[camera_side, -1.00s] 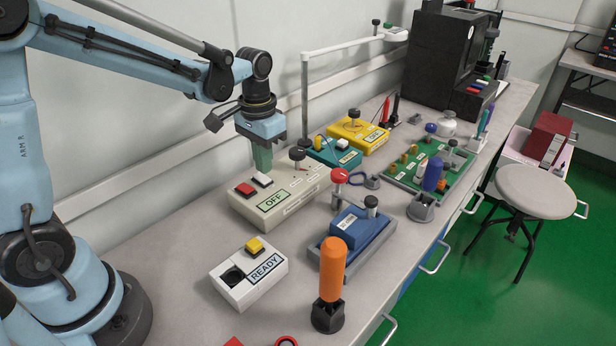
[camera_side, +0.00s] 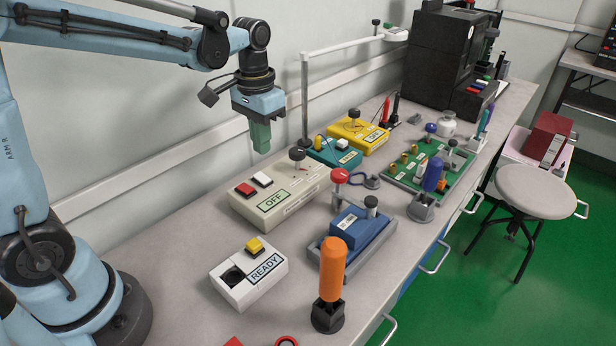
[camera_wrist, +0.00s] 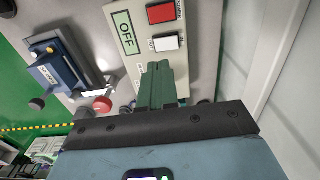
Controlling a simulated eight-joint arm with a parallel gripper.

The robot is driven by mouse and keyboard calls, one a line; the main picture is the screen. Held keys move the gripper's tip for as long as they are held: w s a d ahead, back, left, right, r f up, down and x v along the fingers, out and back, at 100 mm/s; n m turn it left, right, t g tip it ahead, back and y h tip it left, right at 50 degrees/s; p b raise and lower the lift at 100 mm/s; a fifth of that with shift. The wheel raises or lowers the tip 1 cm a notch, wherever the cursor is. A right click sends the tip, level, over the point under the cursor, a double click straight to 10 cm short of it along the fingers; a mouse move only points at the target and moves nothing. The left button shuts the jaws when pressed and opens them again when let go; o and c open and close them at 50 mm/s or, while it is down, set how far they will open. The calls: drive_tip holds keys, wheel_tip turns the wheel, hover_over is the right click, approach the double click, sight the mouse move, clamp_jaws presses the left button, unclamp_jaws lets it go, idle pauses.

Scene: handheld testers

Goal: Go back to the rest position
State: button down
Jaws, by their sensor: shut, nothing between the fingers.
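My gripper (camera_side: 261,138) has green fingers pressed together with nothing between them. It hangs in the air above the back of the cream tester (camera_side: 275,205), clear of it. The tester's label reads OFF, with a red button (camera_side: 246,189) and a white button (camera_side: 262,179) beside it. In the wrist view my gripper (camera_wrist: 163,70) points down toward the tester, near the white button (camera_wrist: 166,43). The red button (camera_wrist: 161,12) and the OFF label (camera_wrist: 125,33) also show there.
A white READY box (camera_side: 248,278) with a yellow button stands in front. A blue tester (camera_side: 352,230), an orange-handled tool (camera_side: 333,268), a teal box (camera_side: 335,153) and a yellow box (camera_side: 358,134) stand around the bench. A lamp post (camera_side: 305,100) rises right of my gripper.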

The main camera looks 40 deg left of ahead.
drive_tip(key=s+d+r+t, duration=0.1)
drive_tip(key=s+d+t, duration=0.2)
drive_tip(key=s+t, duration=0.4)
drive_tip(key=shift+s+r, duration=0.15)
drive_tip(key=shift+s, duration=1)
